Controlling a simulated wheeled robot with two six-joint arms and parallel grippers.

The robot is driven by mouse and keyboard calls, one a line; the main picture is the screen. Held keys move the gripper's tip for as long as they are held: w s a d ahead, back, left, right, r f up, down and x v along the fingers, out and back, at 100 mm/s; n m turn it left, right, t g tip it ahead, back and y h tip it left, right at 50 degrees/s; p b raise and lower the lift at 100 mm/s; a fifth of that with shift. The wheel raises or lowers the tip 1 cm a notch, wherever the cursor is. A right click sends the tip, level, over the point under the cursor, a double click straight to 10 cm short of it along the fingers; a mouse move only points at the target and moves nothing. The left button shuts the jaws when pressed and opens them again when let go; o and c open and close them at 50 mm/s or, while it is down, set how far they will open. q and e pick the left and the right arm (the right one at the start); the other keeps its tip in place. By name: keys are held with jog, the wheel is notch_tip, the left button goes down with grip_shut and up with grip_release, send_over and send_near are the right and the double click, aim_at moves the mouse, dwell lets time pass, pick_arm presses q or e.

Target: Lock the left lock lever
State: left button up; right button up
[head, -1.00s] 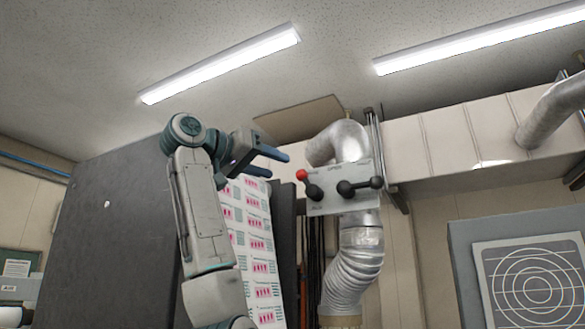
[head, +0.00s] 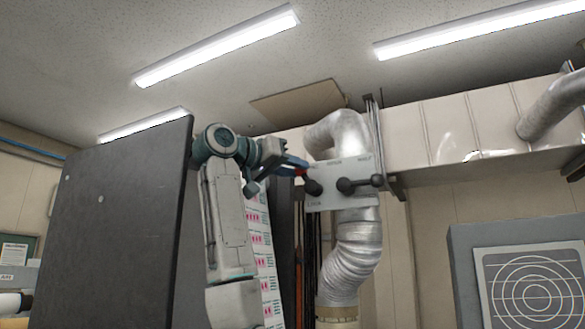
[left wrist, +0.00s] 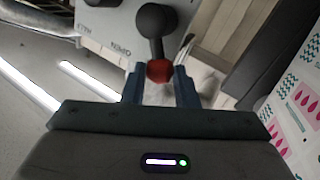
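The grey lever plate (head: 345,202) hangs in front of the silver duct. Its left lever has a black hub (head: 313,187) and a red knob (left wrist: 158,71), which is mostly hidden by my gripper in the head view. The lever's stem runs from hub to knob in the left wrist view. My left gripper (head: 300,170) is at the knob. In the left wrist view its blue fingers (left wrist: 159,84) stand apart, one on each side of the knob near their tips; firm contact cannot be told. My right gripper is not in view.
A second lever (head: 360,184) with a black knob points right on the same plate. The silver duct (head: 352,255) runs behind it. A dark panel (head: 115,230) stands left of my left arm, and a printed web (head: 260,245) hangs just behind the arm.

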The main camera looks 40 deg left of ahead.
pick_arm(q)
jog(key=shift+c, duration=1)
notch_tip(320, 180, down, 6)
jog(key=a+n+t+y+b, duration=0.1)
jog(key=n+t+y+b, duration=0.3)
jog(key=n+b, duration=1.2)
jog(key=shift+s+a+n+y+b, duration=0.3)
jog(key=shift+y+b, duration=0.1)
jog(key=shift+y, duration=0.3)
jog(key=shift+f, duration=0.1)
jog(key=o, duration=1)
jog(key=shift+w, duration=0.2)
